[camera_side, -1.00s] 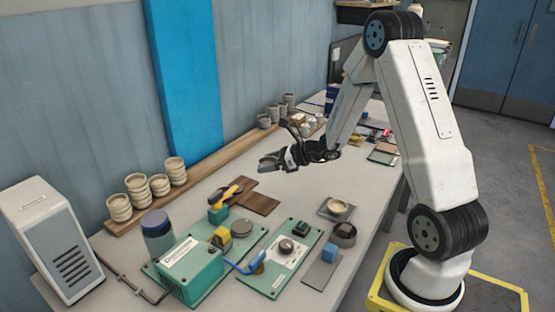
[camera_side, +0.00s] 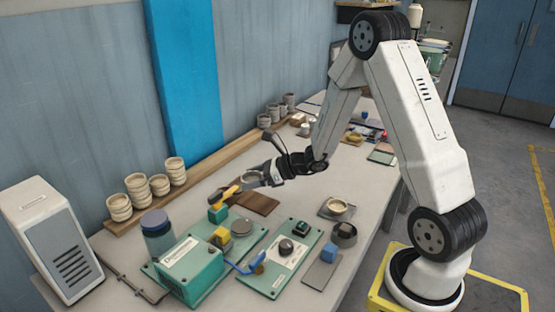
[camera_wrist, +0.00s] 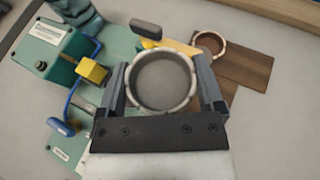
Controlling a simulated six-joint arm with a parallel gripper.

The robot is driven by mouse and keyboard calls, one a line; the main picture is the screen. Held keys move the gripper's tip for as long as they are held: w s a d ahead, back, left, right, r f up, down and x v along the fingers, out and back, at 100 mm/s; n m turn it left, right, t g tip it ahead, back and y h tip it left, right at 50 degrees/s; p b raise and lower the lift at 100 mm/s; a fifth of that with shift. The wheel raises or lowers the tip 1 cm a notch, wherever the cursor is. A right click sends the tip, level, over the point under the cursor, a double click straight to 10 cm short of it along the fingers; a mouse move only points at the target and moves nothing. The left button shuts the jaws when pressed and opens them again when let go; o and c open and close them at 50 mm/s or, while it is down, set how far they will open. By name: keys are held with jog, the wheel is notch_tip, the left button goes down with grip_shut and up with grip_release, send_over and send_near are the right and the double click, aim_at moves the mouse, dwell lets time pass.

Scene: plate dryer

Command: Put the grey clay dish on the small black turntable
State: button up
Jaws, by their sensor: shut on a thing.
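My gripper (camera_side: 264,178) is shut on the grey clay dish and holds it above the table, over the wooden boards. The dish (camera_wrist: 163,80) shows between both fingers in the wrist view, round and grey inside with a pale scalloped rim. It looks level and fills the jaws; in the side view it is small and hard to make out. A flat dark grey disc (camera_side: 242,228) on the green base, left of and nearer than my gripper, may be the turntable. A black knob-like part (camera_side: 286,244) sits on the neighbouring green panel; I cannot tell its use.
A teal block with a yellow-handled tool (camera_side: 226,194) stands close to my gripper. Brown wooden boards (camera_side: 257,203) lie below. A green machine box (camera_side: 190,265) with a yellow block (camera_side: 221,237) stands at the front. Stacked cups (camera_side: 120,207) line the wall.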

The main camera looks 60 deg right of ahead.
jog(key=n+g+y, duration=0.1)
send_over(243, 226)
jog(key=f, duration=0.1)
jog(key=shift+w+a+f, duration=0.1)
jog(key=shift+w+f, duration=0.05)
jog(key=shift+f, duration=2.1)
jog(key=shift+f, duration=1.8)
jog(key=shift+f, duration=0.1)
jog(key=o, duration=1)
jog(key=shift+r, duration=0.2)
jog(key=v, duration=1.2)
jog(key=shift+f, duration=0.2)
